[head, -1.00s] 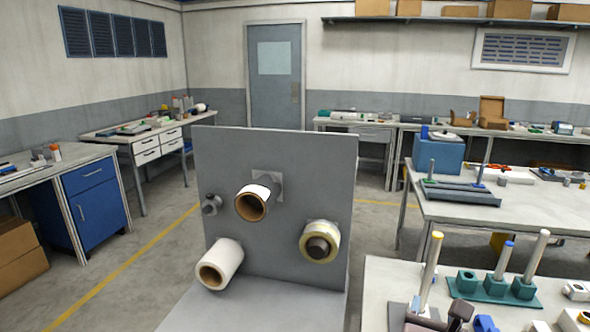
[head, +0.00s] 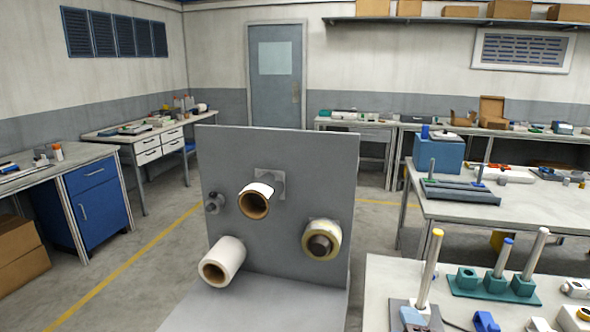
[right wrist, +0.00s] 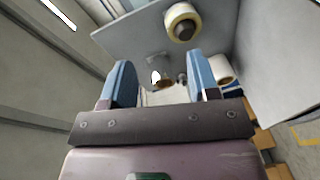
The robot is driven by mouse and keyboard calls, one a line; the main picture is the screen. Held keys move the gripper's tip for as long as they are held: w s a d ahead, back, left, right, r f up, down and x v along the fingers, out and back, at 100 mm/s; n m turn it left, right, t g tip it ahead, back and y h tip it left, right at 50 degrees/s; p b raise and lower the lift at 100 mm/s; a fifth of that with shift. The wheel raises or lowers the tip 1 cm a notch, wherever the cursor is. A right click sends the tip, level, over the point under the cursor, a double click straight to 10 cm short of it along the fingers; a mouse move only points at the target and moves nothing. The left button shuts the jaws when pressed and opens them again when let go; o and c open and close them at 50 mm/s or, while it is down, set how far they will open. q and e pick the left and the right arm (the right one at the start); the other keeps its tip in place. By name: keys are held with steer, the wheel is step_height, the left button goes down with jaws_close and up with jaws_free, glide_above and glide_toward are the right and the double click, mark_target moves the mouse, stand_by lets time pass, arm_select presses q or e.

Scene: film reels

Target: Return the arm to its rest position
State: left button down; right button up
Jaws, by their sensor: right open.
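In the head view a grey upright panel (head: 228,157) carries rolls and a small empty-looking spindle (head: 213,203) at its left. A white roll with a brown core (head: 253,203) is at its middle, a larger white roll (head: 223,261) at the lower left, and a yellowish roll (head: 322,240) at the right. My right gripper (right wrist: 162,82) is open and empty in the right wrist view, with blue fingers apart and the panel (right wrist: 135,37) beyond them. The yellowish roll (right wrist: 182,22) shows at the top there. Neither gripper shows in the head view.
A table (head: 384,276) at the lower right holds a tall post with a yellow top (head: 429,268) and a green base with posts (head: 495,288). Another table (head: 470,211) stands behind it. Open floor (head: 150,262) lies left of the panel.

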steer(key=s+d+f+m+g, duration=0.2)
steer(key=s+d+f+m, duration=0.1)
steer(key=s+f+m, duration=0.4)
steer(key=s+d+f+m+g+y, duration=0.1)
steer(key=s+d+f+m+g, duration=0.2)
steer(key=s+f+m, duration=0.3)
steer(key=s+d+f, duration=0.1)
steer(key=s+f, duration=0.4)
steer(key=f, duration=0.3)
steer(key=shift+s+f+m, duration=0.25)
steer(key=shift+f+m, duration=0.1)
steer(key=shift+m, duration=0.05)
steer(key=shift+o, duration=0.4)
steer(key=shift+d, duration=0.15)
